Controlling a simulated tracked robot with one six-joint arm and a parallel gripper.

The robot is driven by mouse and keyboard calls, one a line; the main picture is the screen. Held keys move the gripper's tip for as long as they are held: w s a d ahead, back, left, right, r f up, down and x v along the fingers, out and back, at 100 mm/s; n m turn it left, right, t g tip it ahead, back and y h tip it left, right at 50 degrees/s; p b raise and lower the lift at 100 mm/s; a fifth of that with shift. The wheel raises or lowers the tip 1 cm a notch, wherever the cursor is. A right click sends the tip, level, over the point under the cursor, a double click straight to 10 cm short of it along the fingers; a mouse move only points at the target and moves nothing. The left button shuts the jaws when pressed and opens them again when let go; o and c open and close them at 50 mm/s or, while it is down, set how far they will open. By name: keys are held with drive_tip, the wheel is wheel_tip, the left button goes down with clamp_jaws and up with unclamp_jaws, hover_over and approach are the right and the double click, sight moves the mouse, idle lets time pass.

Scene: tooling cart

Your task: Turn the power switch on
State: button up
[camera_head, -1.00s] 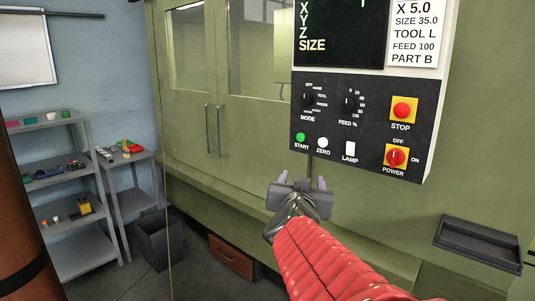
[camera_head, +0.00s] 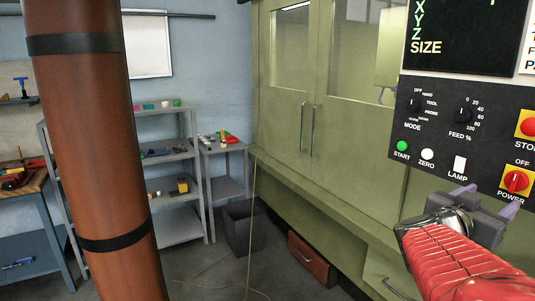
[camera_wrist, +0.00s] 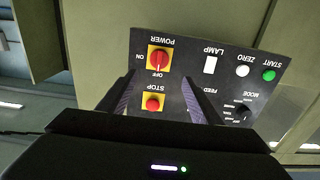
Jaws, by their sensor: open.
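The power switch (camera_head: 516,181) is a red knob on a yellow square plate at the right edge of the head view. It also shows in the wrist view (camera_wrist: 159,58), upside down, with its white mark toward OFF. My gripper (camera_head: 487,200) is open and empty, just left of and below the switch in the head view. In the wrist view, its two dark fingers (camera_wrist: 160,82) point at the panel, with the switch between and beyond the tips. I see no contact with it.
The black control panel (camera_head: 440,150) also carries the stop button (camera_wrist: 152,103), start button (camera_head: 402,146), lamp switch (camera_head: 459,166) and two dials. A brown column (camera_head: 100,150) crosses the left. Shelves (camera_head: 180,155) and a dark bin (camera_head: 245,225) stand behind.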

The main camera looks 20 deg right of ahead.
sight(513, 183)
drive_tip(key=shift+s, duration=0.1)
drive_tip(key=shift+w+d, duration=0.35)
drive_tip(key=shift+d, duration=1.95)
drive_tip(key=shift+w+d, duration=0.4)
drive_tip(key=shift+d, duration=1.9)
drive_tip(key=shift+w+d, duration=0.35)
drive_tip(key=shift+d, duration=1.95)
drive_tip(key=c, duration=1.1)
drive_tip(key=shift+a, duration=0.35)
drive_tip(key=shift+d, duration=0.3)
